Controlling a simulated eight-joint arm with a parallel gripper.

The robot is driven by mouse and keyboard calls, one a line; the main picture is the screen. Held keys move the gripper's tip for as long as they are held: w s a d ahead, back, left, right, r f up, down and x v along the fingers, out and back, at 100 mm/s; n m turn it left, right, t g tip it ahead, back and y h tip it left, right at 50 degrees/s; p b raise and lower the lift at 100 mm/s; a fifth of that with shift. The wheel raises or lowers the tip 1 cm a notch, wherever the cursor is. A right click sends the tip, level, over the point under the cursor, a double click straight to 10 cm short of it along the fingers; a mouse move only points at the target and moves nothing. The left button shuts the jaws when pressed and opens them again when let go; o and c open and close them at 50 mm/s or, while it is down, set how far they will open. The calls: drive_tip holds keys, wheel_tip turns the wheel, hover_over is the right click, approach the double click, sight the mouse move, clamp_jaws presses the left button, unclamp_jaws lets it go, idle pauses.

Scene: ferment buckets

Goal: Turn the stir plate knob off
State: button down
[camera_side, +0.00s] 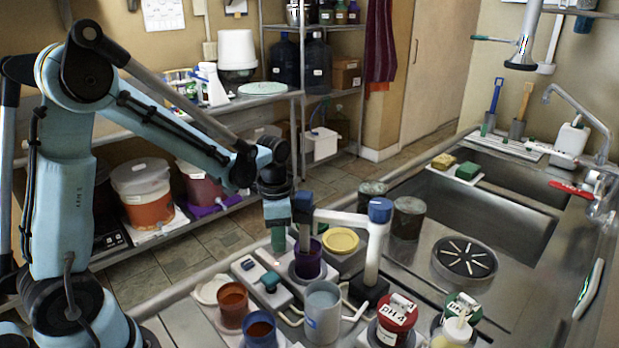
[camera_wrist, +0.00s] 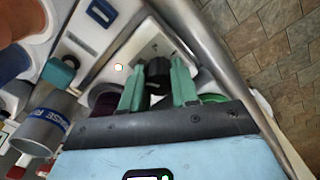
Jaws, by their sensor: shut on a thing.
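In the wrist view, the white stir plate (camera_wrist: 146,44) lies below my gripper (camera_wrist: 158,78). The dark round stir plate knob (camera_wrist: 158,70) sits between the two green fingers, which are closed on it from both sides. A small lit indicator (camera_wrist: 118,68) shows on the plate to the left of the knob. In the side view, my gripper (camera_side: 278,240) points down behind and left of a cup of purple liquid (camera_side: 308,262). The knob is hidden there. The purple cup also shows in part beside the left finger in the wrist view (camera_wrist: 104,98).
A white box with a dark switch (camera_side: 248,264) and a teal piece (camera_side: 270,283) stand close to my gripper. A grey-blue rinse beaker (camera_side: 322,308), a blue-capped probe stand (camera_side: 380,212) and a yellow dish (camera_side: 341,241) crowd the right. The counter's metal edge (camera_wrist: 215,45) runs beside the plate.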

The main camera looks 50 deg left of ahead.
drive_tip(key=n, duration=0.5)
drive_tip(key=shift+n, duration=0.4)
drive_tip(key=n, duration=0.6)
idle(0.5)
drive_tip(key=c, duration=0.8)
unclamp_jaws()
drive_tip(key=shift+c, duration=0.2)
drive_tip(key=shift+a, duration=0.1)
wheel_tip(320, 180, up, 12)
